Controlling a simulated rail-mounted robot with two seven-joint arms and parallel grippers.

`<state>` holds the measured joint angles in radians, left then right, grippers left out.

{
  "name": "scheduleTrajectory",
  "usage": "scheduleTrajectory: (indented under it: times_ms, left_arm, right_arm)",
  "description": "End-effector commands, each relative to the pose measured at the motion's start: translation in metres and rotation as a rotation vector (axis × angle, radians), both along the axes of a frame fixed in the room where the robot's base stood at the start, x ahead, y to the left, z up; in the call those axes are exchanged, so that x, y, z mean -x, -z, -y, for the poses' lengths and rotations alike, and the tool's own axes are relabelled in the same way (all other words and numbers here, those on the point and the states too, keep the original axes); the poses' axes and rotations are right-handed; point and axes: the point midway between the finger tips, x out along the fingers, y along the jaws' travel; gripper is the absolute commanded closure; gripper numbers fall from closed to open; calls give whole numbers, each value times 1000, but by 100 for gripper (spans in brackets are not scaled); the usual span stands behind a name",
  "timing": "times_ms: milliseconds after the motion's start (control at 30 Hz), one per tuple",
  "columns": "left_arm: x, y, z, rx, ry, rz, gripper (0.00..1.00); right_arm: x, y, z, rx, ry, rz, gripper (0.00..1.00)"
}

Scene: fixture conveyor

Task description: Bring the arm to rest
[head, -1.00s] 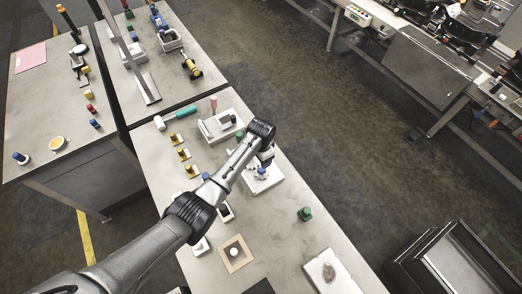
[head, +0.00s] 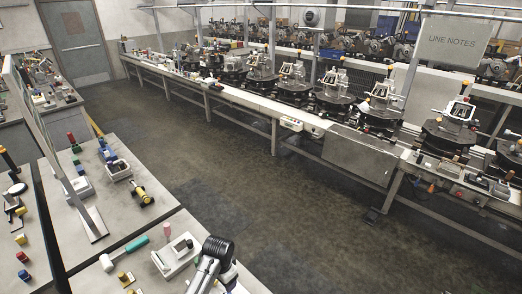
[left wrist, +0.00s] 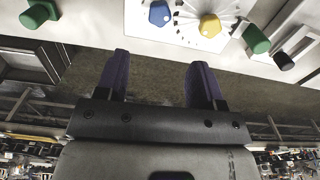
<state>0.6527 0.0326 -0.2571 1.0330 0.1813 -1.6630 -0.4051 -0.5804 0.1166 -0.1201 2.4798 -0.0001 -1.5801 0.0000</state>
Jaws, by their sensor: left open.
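My left arm (head: 213,262) comes in at the bottom of the head view, over the near bench. Its gripper is not clearly visible there. In the left wrist view my left gripper (left wrist: 160,78) is open, its two purple fingers wide apart with nothing between them. Past the fingertips lie a blue knob (left wrist: 160,13) and a yellow knob (left wrist: 209,25) on a white plate (left wrist: 185,38). A green knob (left wrist: 256,39) and a black-ended part (left wrist: 283,62) lie to their right. My right gripper is not in view.
A white fixture (head: 176,256) and a green-handled tool (head: 126,251) lie on the near bench. An upright panel (head: 62,150) stands on the bench behind. A long conveyor (head: 255,118) with several fixtures runs across the back. The floor (head: 200,150) between is clear.

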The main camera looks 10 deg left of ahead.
Motion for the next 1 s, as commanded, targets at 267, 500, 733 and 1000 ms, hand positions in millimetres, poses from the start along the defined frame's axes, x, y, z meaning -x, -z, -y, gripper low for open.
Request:
scheduleTrajectory:
  times_ms: [267,500,733,1000]
  left_arm:
    - [-11,-16,1,-3,-167,71,38]
    - [-40,-113,13,63,-256,365,38]
    - [-20,-224,10,169,-329,693,38]
    - [96,-250,-12,234,-380,853,38]
  right_arm:
    - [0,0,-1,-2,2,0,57]
    - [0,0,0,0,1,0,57]
    - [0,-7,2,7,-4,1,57]
    - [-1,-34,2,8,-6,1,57]
